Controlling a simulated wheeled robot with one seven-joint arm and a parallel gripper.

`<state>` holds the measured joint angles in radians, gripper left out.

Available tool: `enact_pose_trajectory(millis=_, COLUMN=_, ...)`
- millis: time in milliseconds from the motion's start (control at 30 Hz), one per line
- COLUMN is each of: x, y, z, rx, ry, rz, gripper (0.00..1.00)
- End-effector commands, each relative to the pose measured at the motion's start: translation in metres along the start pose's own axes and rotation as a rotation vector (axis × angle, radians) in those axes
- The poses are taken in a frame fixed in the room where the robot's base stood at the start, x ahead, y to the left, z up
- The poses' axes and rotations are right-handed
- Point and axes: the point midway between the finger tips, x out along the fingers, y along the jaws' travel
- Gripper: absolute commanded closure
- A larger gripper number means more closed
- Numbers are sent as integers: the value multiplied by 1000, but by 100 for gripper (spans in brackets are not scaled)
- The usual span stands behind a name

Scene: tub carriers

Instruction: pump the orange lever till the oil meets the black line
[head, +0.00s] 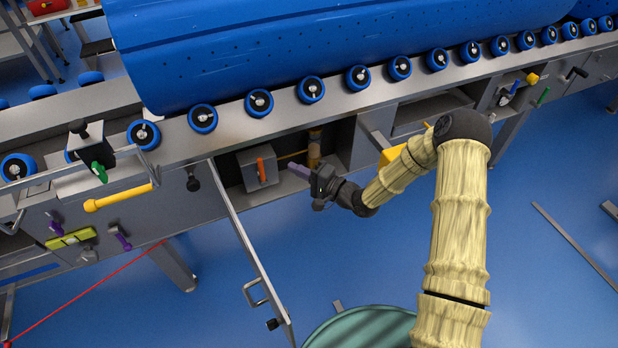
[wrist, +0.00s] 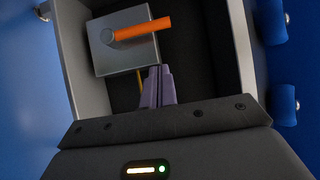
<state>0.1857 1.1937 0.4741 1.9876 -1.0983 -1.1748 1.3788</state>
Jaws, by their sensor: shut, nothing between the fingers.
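The orange lever (head: 261,169) stands on a grey box (head: 251,181) inside an open compartment under the roller bench. In the wrist view the lever (wrist: 146,29) juts from a round pivot on the box (wrist: 109,54). My gripper (head: 296,169) is shut and empty, its purple fingers pointing at the compartment, apart from the lever. In the wrist view the fingertips (wrist: 159,72) are just below the lever. An amber sight tube (head: 314,150) stands behind my gripper. The oil level and the black line are too small to make out.
The compartment door (head: 243,235) hangs open to the left of my arm. Blue rollers (head: 259,103) carry a large blue drum (head: 300,45) above. A teal round tub (head: 365,328) stands on the floor below my arm. A yellow handle (head: 118,198) sticks out at left.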

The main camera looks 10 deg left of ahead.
Motion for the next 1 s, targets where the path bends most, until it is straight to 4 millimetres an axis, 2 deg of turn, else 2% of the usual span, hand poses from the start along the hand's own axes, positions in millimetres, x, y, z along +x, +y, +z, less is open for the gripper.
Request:
enact_pose_trajectory(millis=167, x=33, y=2, z=0, rx=-2, ry=-1, rz=-2, gripper=100)
enact_pose_trajectory(millis=200, x=38, y=2, z=7, rx=-1, ry=-4, rz=-1, gripper=100)
enact_pose_trajectory(millis=400, x=55, y=1, z=25, rx=0, ry=-2, rz=-1, gripper=100)
enact_pose_trajectory(millis=1000, x=57, y=-2, z=27, rx=-8, ry=3, rz=5, gripper=100)
